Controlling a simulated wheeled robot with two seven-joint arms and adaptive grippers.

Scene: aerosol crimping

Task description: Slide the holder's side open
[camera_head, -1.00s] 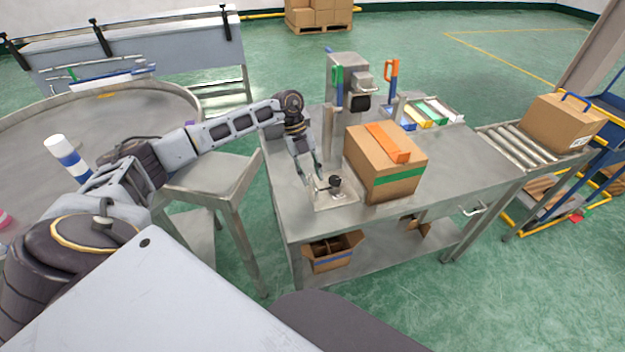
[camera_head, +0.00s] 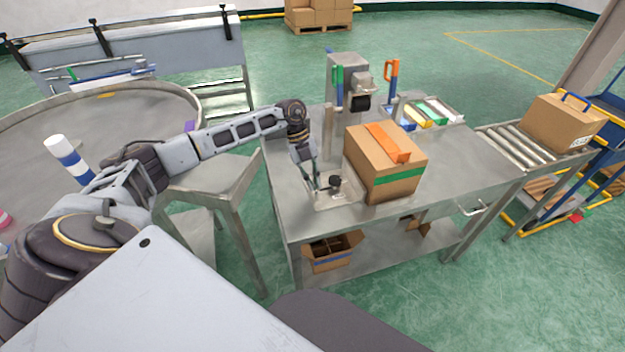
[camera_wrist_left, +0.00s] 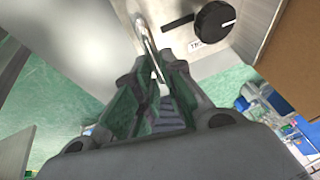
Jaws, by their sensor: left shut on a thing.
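The holder (camera_head: 344,201), a small metal block with a black knob (camera_head: 335,181) on it, sits on the near left part of the steel table. In the left wrist view the holder's metal face (camera_wrist_left: 232,18) shows the black knob (camera_wrist_left: 214,20) and a small printed label. My left gripper (camera_head: 316,186) reaches down to the holder's left side. In the left wrist view my left gripper (camera_wrist_left: 156,84) is shut on a thin bent metal handle (camera_wrist_left: 149,45) beside the holder. The fingers hide the handle's lower end. My right gripper is not in view.
A cardboard box (camera_head: 380,178) with orange and green tape stands close right of the holder. A press (camera_head: 345,75) stands behind, with coloured trays (camera_head: 432,112) to its right. The steel table (camera_head: 465,160) is clear at right. An open carton (camera_head: 330,258) sits below.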

